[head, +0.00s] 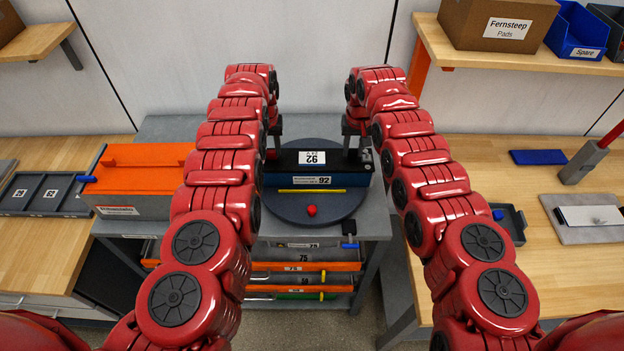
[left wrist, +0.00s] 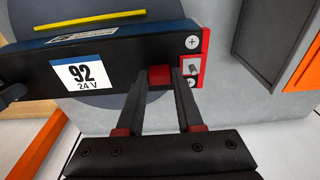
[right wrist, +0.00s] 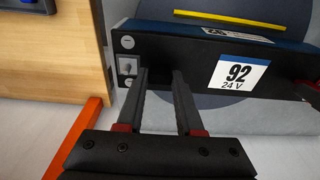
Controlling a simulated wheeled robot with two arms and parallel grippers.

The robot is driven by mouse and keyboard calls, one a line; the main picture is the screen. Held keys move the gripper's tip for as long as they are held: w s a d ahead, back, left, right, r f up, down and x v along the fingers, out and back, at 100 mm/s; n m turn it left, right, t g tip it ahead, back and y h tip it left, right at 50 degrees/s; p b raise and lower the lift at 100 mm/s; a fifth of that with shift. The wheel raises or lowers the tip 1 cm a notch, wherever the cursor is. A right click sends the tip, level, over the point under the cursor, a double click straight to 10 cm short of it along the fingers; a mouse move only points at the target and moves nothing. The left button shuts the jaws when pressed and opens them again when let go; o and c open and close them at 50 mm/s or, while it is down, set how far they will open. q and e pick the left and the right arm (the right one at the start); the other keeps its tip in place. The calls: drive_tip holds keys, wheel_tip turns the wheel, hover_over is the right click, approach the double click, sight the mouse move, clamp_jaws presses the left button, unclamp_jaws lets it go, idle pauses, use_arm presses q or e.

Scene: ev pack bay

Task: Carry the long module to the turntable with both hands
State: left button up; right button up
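The long module (head: 285,160) has a black top, a blue side and white 92 labels. It lies across the dark round turntable (head: 280,206), level; I cannot tell whether it rests on it or hangs just above. My left gripper (head: 274,148) is at its left end. In the left wrist view, the fingers (left wrist: 160,74) close on a red block at the end of the module (left wrist: 120,65). My right gripper (head: 356,146) is at its right end. In the right wrist view, its fingers (right wrist: 160,76) straddle a dark part of the module (right wrist: 200,60), apparently gripping it.
A yellow strip (head: 312,190) and a red knob (head: 311,210) are on the turntable before the module. An orange-topped box (head: 145,170) stands left. Drawers (head: 300,267) sit below. A wooden bench with a blue pad (head: 538,157) is right; a shelf (head: 500,58) hangs above it.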

use_arm(q)
drive_tip(key=o, duration=0.4)
drive_tip(key=shift+s+r, duration=0.2)
use_arm(e)
drive_tip(key=o, duration=0.4)
drive_tip(key=shift+s+r, duration=0.2)
use_arm(q)
drive_tip(key=shift+o, duration=0.2)
use_arm(e)
drive_tip(key=shift+o, duration=0.2)
use_arm(q)
drive_tip(key=shift+w, duration=0.1)
use_arm(e)
drive_tip(key=shift+w+f, duration=0.1)
use_arm(q)
drive_tip(key=shift+r, duration=0.1)
wheel_tip(320, 180, up, 12)
drive_tip(key=s, duration=0.1)
drive_tip(key=shift+s+f, duration=0.2)
drive_tip(key=shift+s, duration=0.05)
use_arm(e)
wheel_tip(320, 180, up, 12)
drive_tip(key=s, duration=0.1)
drive_tip(key=shift+s, duration=0.25)
use_arm(q)
drive_tip(key=shift+s+f, duration=0.1)
use_arm(e)
drive_tip(key=shift+f, duration=0.15)
